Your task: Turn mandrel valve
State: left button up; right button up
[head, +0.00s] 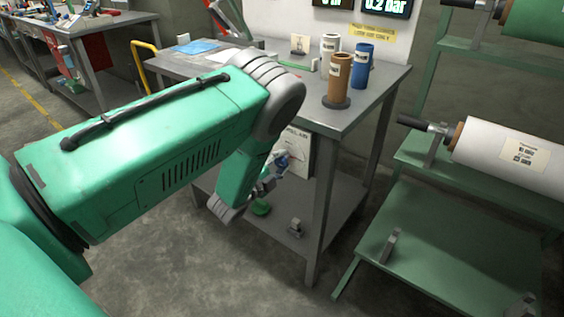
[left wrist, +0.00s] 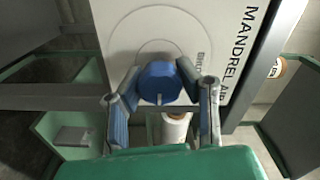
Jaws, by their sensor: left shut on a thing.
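The mandrel valve shows in the left wrist view as a blue knob (left wrist: 160,83) on a white panel (left wrist: 222,50) lettered "MANDREL". A small mark shows on the knob's front. In the left wrist view my left gripper (left wrist: 158,78) has a finger on each side of the knob and is shut on it. In the head view the left gripper (head: 268,184) is small and partly hidden by my forearm, in front of the white panel (head: 299,150) under the grey table. My right gripper is not in view.
The grey table (head: 375,88) carries brown (head: 339,78), white and blue rolls. Its leg stands close to the right of the gripper. A green rack (head: 440,245) with a white film roll (head: 505,153) is at the right. Open floor lies below my arm.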

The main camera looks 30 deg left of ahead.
pick_arm(q)
jog(key=shift+s+d+f, duration=0.15)
jog(key=shift+s+f, duration=0.05)
jog(key=shift+f, duration=0.1)
jog(key=o, duration=1.2)
jog(key=shift+r, duration=0.1)
jog(key=s+a, duration=0.1)
jog(key=s, duration=1)
jog(key=shift+s, duration=0.4)
